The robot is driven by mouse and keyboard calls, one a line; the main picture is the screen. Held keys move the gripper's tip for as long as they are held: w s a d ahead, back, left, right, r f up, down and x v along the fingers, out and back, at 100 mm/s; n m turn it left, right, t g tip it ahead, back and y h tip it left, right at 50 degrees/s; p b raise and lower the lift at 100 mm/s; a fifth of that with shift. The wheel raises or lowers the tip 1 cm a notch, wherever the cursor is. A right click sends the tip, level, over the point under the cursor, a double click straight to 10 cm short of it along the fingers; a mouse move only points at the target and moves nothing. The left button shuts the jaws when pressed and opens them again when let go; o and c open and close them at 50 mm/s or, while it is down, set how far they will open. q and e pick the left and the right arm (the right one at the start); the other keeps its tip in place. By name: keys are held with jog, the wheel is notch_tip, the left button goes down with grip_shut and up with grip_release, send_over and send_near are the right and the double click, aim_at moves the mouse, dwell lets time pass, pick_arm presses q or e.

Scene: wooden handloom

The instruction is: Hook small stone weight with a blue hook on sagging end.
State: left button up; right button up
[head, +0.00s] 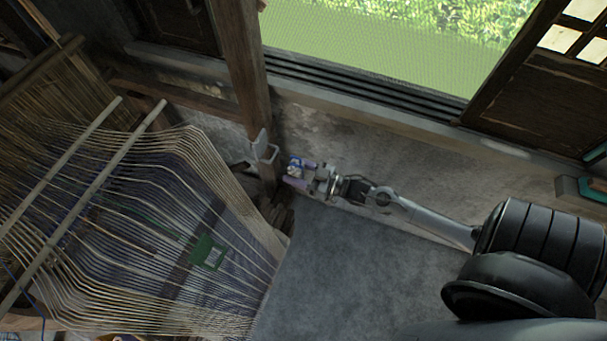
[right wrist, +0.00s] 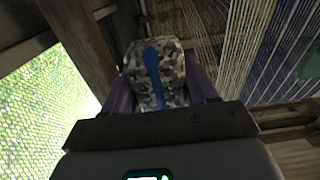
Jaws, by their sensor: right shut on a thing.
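My right gripper (head: 298,174) is shut on a small speckled grey stone weight (right wrist: 175,85), which sits between its two purple-grey fingers. A blue hook (right wrist: 153,66) runs along the stone's face in the right wrist view. In the head view the weight is small, with a bit of blue showing. The gripper is right of the loom's warp threads (head: 205,165), apart from them, beside a wooden post. The threads also show in the right wrist view (right wrist: 220,35). I cannot tell which thread end sags. My left gripper is not in view.
The wooden post (head: 240,75) and a pale bracket (head: 264,150) stand close left of the gripper. Two wooden rods (head: 95,190) cross the warp. A green piece (head: 208,252) lies on the cloth. The grey floor (head: 350,270) is clear.

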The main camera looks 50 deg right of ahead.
jog(key=f+b+x, duration=0.1)
jog(key=b+x, duration=0.3)
jog(key=x, duration=0.2)
jog(key=shift+w, duration=0.35)
dwell(0.4)
jog(key=shift+a+f, duration=0.15)
jog(key=shift+f, duration=0.05)
jog(key=shift+f+b, duration=0.3)
dwell(0.3)
jog(key=shift+f+b, duration=0.9)
jog(key=shift+f, duration=0.6)
jog(key=o, duration=1.4)
